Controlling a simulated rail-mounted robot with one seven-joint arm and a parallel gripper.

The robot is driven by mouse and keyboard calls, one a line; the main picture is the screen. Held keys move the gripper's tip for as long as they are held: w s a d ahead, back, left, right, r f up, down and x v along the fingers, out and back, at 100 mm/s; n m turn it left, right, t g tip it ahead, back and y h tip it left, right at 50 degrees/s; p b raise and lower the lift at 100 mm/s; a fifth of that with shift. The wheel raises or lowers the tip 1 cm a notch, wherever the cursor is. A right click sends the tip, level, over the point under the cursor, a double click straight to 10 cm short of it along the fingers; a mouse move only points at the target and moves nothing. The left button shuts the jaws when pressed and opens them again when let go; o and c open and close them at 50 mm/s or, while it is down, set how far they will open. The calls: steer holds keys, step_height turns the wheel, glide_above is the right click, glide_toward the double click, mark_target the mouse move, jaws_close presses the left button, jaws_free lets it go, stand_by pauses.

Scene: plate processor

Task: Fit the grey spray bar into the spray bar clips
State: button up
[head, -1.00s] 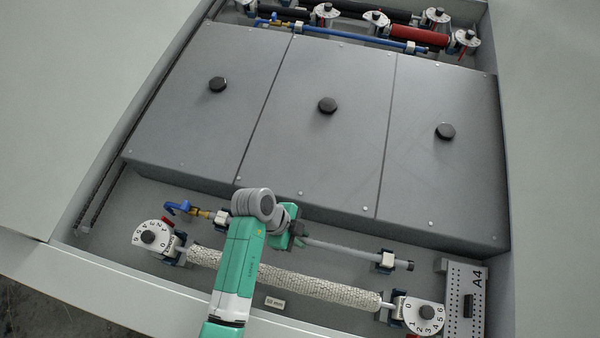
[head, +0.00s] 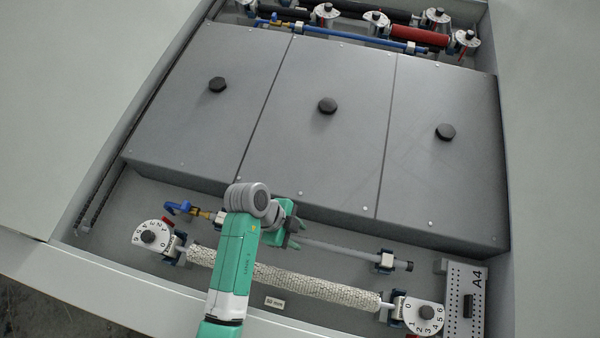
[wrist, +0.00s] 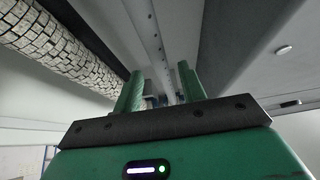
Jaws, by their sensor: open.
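The grey spray bar (head: 343,249) runs along the front trough, from the blue and brass fitting (head: 184,209) at left to its dark end at right. Its right part lies at the right spray bar clip (head: 384,262); I cannot tell if it is fully seated. The left clip (head: 218,215) is partly hidden by my arm. My gripper (head: 297,234) is open near the bar's middle, which it partly hides. In the wrist view my two green fingers (wrist: 160,90) stand apart, with nothing gripped between them; a clip shows small beyond them.
A white textured roller (head: 320,288) lies in front of the bar, between two numbered dials (head: 154,237) (head: 418,315). Grey covers (head: 310,130) with black knobs rise close behind. A perforated A4 block (head: 465,300) stands at right.

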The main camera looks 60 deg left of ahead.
steer(key=v, duration=0.9)
steer(key=shift+a+r, duration=0.2)
steer(key=shift+r, duration=0.1)
steer(key=shift+s, duration=0.1)
